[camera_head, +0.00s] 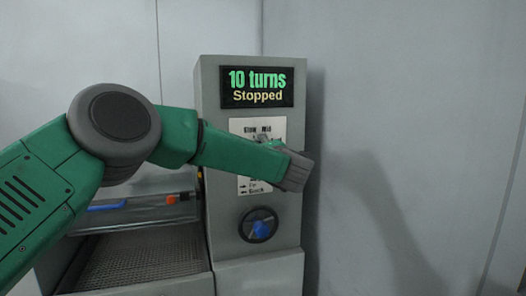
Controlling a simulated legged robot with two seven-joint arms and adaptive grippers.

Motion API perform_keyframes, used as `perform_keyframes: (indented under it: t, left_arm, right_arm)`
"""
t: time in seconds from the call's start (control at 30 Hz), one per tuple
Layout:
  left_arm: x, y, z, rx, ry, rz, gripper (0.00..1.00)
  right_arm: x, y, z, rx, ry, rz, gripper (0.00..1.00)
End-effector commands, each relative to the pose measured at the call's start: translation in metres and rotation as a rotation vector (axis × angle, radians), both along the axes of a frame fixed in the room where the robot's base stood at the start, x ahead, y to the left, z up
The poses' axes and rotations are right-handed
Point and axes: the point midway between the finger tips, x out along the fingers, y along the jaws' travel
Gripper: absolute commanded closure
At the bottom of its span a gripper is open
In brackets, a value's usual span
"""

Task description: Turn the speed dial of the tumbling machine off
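The tumbling machine's grey cabinet (226,208) stands in the middle. Its display (257,87) reads "10 turns" in green and "Stopped" in yellow. Below is a white label panel (241,126) with small print that looks like "Slow" and "Mid". My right gripper is not in view.
A round dark-rimmed control with a blue centre (260,226) sits lower on the cabinet. Left of the cabinet are a mesh-like grey surface (140,258) and a clear-sided section with blue (105,207) and orange (171,199) parts. Plain wall and open room lie to the right.

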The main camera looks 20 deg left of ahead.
Motion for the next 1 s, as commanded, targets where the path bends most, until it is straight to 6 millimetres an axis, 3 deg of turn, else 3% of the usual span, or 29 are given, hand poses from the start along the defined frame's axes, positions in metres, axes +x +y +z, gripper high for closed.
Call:
perform_keyframes:
  t: [0.03, 0.07, 0.47, 1.0]
  left_arm:
    - [-0.001, -0.002, -0.01, -0.004, 0.016, -0.003, 0.49]
    - [-0.001, -0.002, -0.01, -0.003, 0.016, -0.003, 0.39]
    - [-0.005, -0.005, -0.003, -0.001, 0.007, -0.003, 0.39]
    - [-0.086, -0.061, -0.006, 0.0, 0.011, -0.004, 0.39]
  right_arm:
    - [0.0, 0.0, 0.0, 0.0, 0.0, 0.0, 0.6]
    - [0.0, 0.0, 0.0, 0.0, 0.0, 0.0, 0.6]
    - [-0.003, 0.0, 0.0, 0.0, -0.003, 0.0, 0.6]
    - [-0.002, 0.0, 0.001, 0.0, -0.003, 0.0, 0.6]
